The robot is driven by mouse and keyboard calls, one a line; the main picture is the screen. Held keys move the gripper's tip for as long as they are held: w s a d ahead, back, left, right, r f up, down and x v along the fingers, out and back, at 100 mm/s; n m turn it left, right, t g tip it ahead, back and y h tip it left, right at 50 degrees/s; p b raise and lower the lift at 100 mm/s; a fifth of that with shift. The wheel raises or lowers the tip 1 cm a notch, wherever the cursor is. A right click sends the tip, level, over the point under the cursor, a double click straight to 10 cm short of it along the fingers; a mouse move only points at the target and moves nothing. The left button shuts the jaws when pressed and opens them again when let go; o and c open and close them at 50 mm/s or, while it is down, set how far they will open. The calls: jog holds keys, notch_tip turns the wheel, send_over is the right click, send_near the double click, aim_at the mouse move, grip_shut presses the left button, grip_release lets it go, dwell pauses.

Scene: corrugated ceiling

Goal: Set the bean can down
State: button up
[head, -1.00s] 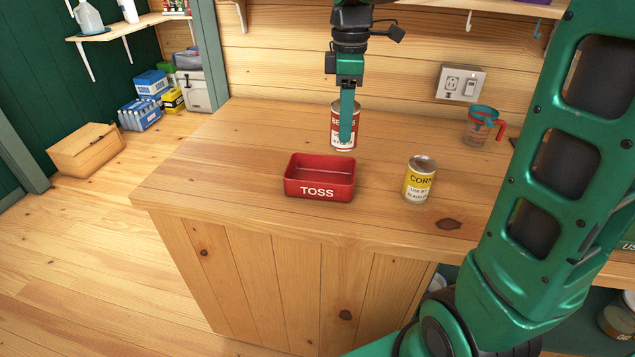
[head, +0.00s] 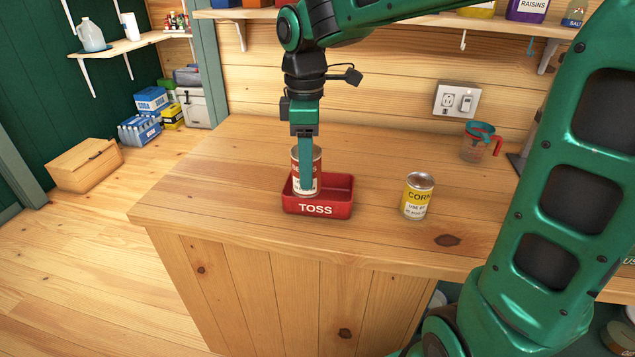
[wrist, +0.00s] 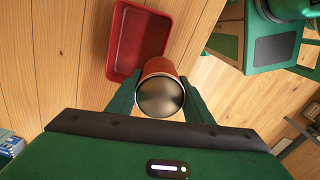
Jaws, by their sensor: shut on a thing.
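The bean can (head: 317,166) is red with a pale label and a metal lid. It stands upright in my gripper (head: 306,184), at the left part of the red tray (head: 342,207) marked TOSS. My gripper is shut on the can, and one finger hides part of its label. In the wrist view the can (wrist: 160,97) shows its lid between both fingers and overlaps one end of the tray (wrist: 121,45). I cannot tell whether the can's base touches the tray floor.
A yellow corn can (head: 417,196) stands right of the tray. A measuring cup (head: 478,143) with a red handle stands further back right. The wooden counter (head: 215,180) is clear left of the tray. A shelf (head: 235,13) runs above the counter's back.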

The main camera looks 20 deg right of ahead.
jog(key=shift+w+d+f, duration=0.65)
jog(key=shift+d+f, duration=0.05)
jog(key=shift+f, duration=0.55)
jog(key=shift+w+d+f, duration=0.65)
jog(key=shift+d+f, duration=0.1)
jog(key=shift+f, duration=0.55)
jog(key=shift+w+d+f, duration=0.65)
jog(key=shift+d+f, duration=0.05)
jog(key=shift+f, duration=0.55)
jog(key=shift+f, duration=0.1)
jog(key=o, duration=1.1)
